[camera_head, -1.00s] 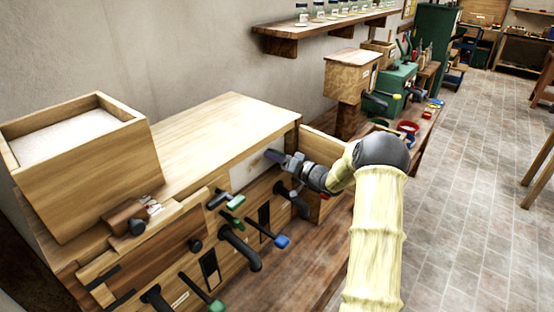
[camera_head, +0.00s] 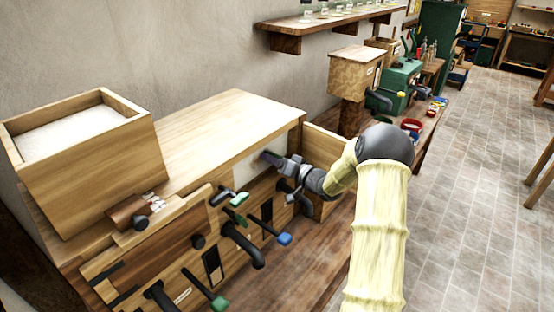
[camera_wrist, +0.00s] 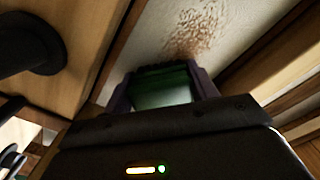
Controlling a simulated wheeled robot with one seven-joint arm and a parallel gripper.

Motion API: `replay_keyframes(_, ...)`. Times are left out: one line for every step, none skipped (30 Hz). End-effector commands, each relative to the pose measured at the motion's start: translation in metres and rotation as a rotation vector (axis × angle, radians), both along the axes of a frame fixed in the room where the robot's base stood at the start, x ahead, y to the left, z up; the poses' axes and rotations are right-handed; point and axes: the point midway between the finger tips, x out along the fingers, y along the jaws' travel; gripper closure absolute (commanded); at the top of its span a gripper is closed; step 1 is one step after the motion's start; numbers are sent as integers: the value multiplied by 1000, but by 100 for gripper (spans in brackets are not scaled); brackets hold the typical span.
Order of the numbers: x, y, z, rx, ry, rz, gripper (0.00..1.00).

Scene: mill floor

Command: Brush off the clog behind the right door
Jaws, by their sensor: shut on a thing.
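The right door (camera_head: 322,148) of the wooden machine stands open, showing a pale panel (camera_head: 245,167) in the opening. In the wrist view a brown speckled clog (camera_wrist: 188,38) lies on that pale panel (camera_wrist: 245,18), just beyond my fingertips. My gripper (camera_head: 268,158) reaches into the opening from the right. The clog does not show clearly in the head view.
The left door (camera_head: 150,255) is shut. Black pipes (camera_head: 245,243) and levers with green and blue (camera_head: 284,239) ends jut from the front below the opening. An open-topped hopper (camera_head: 80,170) of white material stands at left.

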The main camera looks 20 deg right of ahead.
Motion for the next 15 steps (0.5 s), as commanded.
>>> replay_keyframes(0,0,0,0,-1,-1,60)
replay_keyframes(0,0,0,0,-1,-1,60)
replay_keyframes(0,0,0,0,-1,-1,60)
replay_keyframes(0,0,0,0,-1,-1,60)
replay_keyframes(0,0,0,0,-1,-1,60)
replay_keyframes(0,0,0,0,-1,-1,60)
replay_keyframes(0,0,0,0,0,0,60)
replay_keyframes(-1,1,0,0,-1,1,60)
replay_keyframes(-1,3,0,0,-1,1,60)
replay_keyframes(-2,4,0,1,0,1,60)
replay_keyframes(-3,6,0,1,0,1,60)
replay_keyframes(-5,9,0,1,0,1,60)
replay_keyframes(-6,11,0,0,-1,1,60)
replay_keyframes(-7,13,1,0,-1,1,60)
replay_keyframes(-8,15,0,0,0,1,60)
